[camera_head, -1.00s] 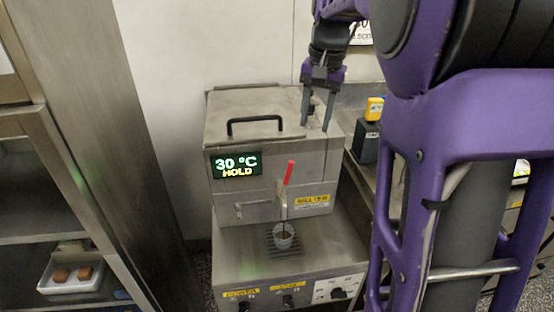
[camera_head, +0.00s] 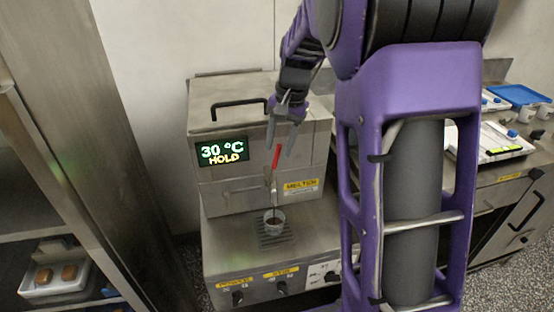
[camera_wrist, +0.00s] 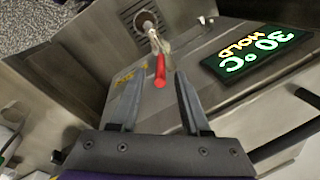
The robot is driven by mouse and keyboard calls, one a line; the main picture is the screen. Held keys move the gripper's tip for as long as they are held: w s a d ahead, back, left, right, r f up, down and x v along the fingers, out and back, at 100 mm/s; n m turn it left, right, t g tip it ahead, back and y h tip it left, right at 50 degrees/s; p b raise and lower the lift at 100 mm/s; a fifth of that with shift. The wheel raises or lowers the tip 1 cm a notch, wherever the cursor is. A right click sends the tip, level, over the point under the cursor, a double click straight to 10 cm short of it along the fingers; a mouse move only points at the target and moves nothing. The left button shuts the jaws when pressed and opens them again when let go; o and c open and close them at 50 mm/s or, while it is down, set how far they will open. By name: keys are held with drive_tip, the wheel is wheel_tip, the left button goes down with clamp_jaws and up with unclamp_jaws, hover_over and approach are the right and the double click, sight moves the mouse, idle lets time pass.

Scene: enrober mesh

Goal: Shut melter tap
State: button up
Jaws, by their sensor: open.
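The melter (camera_head: 230,187) is a steel box with a display (camera_head: 222,151) reading 30 °C HOLD. Its tap has a red lever (camera_head: 276,158), which stands up above the spout (camera_head: 273,185) on the front face. A small cup (camera_head: 274,221) with dark content stands under the spout on the drip grate. My gripper (camera_head: 280,148) is open, just above the lever, pointing down. In the wrist view the red lever (camera_wrist: 160,72) lies just beyond and between the two open fingertips (camera_wrist: 155,80). I cannot tell whether a finger touches it.
A black lid handle (camera_head: 240,108) is on the melter top, left of my gripper. Knobs (camera_head: 281,287) line the lower front. A counter with trays (camera_head: 490,140) is at the right. A shelf with a white tray (camera_head: 57,282) is at the left.

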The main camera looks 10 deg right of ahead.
sight(277, 156)
drive_tip(key=shift+w+a+f, duration=0.1)
drive_tip(key=shift+a+f, duration=0.1)
drive_tip(key=shift+f, duration=0.85)
drive_tip(key=shift+w+a+f, duration=0.1)
drive_tip(key=shift+a+f, duration=0.05)
drive_tip(key=shift+f, duration=0.85)
clamp_jaws()
